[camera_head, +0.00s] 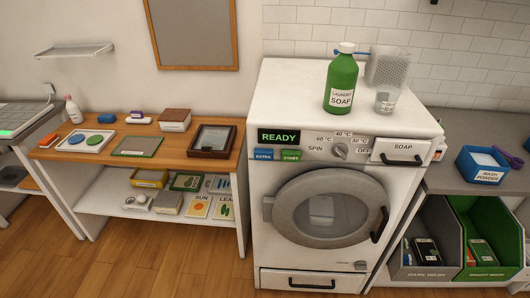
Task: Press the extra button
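The blue EXTRA button (263,154) is on the upper left of the front panel of the white washing machine (268,220). The green START button (291,155) is directly to its right. The display (279,136) above them reads READY in green. The dial (340,151) is to the right, among the temperature, SPIN and OFF labels. The round door (325,208) looks shut, with something pale behind its glass. Neither of my grippers is in view.
A green laundry soap bottle (341,80), a clear cup (386,98) and a mesh basket (388,66) stand on the machine. The soap drawer (402,147) is at its upper right. A wooden table (180,149) with several items is left. Grey (398,265) and green (466,205) bins are right. Floor in front is clear.

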